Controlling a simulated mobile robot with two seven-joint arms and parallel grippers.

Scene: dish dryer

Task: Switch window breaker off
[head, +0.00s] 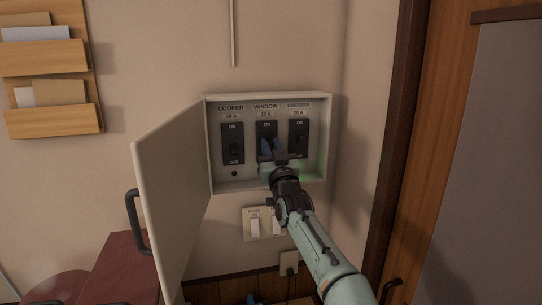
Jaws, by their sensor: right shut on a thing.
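An open breaker box (328,130) hangs on the wall with three labelled black breakers. The window breaker (266,128) is the middle one, with ON at its top. My right gripper (267,148) reaches up from the lower right and is shut on the window breaker's lever, at the breaker's lower half. The fingers hide the lever and the OFF end, so I cannot tell its exact position. My left gripper is not in view.
The box door (172,190) stands open at left. White wall switches (254,227) sit below, partly behind my arm. A wooden door frame (402,120) is at right.

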